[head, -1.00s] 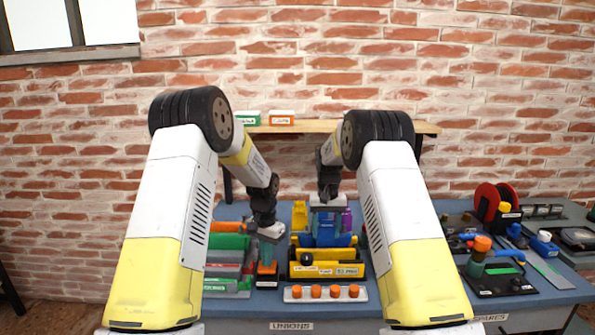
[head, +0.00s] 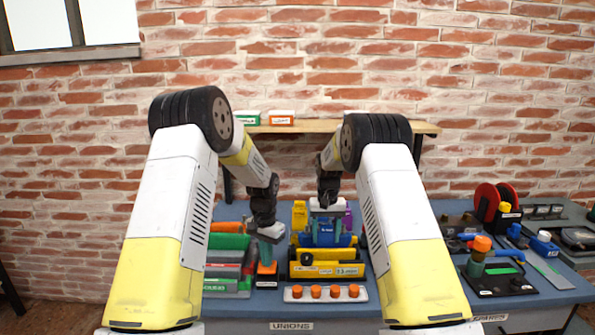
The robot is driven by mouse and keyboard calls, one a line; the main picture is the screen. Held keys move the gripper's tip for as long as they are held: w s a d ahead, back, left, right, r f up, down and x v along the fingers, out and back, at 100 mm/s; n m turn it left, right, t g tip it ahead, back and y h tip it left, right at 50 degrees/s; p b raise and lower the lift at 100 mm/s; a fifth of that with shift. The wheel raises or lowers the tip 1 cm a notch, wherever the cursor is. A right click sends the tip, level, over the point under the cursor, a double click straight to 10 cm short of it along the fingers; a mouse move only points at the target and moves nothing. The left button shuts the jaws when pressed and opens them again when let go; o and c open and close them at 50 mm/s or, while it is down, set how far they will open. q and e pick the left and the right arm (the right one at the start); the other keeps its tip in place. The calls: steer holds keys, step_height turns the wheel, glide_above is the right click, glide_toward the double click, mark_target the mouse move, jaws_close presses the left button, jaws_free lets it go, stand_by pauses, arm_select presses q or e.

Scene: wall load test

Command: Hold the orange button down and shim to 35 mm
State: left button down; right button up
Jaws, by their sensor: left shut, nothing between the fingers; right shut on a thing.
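My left gripper (head: 271,235) is shut and empty. Its tip is just above or on an orange upright piece (head: 267,269), which may be the orange button; I cannot tell whether they touch. My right gripper (head: 327,208) is shut on a blue block (head: 326,228), held upright over the middle of a yellow and blue fixture (head: 310,271). The block's lower end is hidden among the fixture's blue parts, so I cannot tell how deep it sits. A small pale label (head: 347,270) is on the fixture's front; its text is too small to read surely.
A white strip with several orange knobs (head: 325,293) lies in front of the fixture. Green and grey racks (head: 228,258) stand on the left. A green post with an orange cap (head: 480,250) and a red reel (head: 487,200) are on the right. A wooden shelf (head: 400,127) spans the back.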

mark_target(327, 224)
arm_select(q)
steer(key=shift+s+f, duration=0.1)
arm_select(e)
steer(key=shift+f, duration=0.5)
steer(key=o, duration=1.9)
steer(key=shift+o, duration=0.2)
steer(key=shift+r, duration=4.05)
arm_select(q)
step_height(327, 224, up, 9)
